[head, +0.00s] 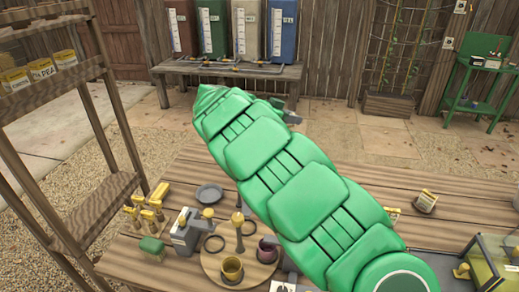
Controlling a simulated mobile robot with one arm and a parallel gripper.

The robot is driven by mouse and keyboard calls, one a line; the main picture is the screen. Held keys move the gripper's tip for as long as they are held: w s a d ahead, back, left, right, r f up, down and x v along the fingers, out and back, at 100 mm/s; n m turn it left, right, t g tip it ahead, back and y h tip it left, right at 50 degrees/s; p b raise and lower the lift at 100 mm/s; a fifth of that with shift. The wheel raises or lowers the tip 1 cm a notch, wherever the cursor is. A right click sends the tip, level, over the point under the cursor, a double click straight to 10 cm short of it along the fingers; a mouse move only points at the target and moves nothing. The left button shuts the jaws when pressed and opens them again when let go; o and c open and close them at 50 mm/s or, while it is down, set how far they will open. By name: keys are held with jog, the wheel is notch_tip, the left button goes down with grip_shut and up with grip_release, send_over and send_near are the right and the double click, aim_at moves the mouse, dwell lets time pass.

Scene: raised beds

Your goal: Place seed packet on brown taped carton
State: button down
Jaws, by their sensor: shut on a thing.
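My green padded arm crosses the middle of the head view from the lower right to the upper left. A small grey part shows at its right edge near the far end, but I cannot make out fingers or anything held there. My gripper is not clearly in view. Seed packets (42,70) with yellow tops stand in a row on the wooden shelf (50,94) at the left; one label reads "PEA". A small brown item with a yellow top (426,201) sits on the right of the wooden table. I cannot identify a brown taped carton; my arm hides part of the table.
The table (340,165) holds a round board (215,268) with cups, a dark dish (209,194), a green brush (152,247), yellow-handled items (140,215) and a clear-sided box (495,262). Tall coloured bins (248,28) stand on a back bench. A green stand (482,75) is at the right.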

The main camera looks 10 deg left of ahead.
jog(key=s+a+n+t, duration=0.1)
jog(key=s+a, duration=0.2)
jog(key=a, duration=0.3)
jog(key=w+a+f, duration=0.5)
jog(key=w+f, duration=0.5)
jog(key=w, duration=0.2)
jog(key=shift+y, duration=0.4)
jog(key=shift+w+a, duration=0.1)
dwell(0.4)
jog(key=shift+w+f, duration=0.25)
jog(key=shift+f, duration=1.6)
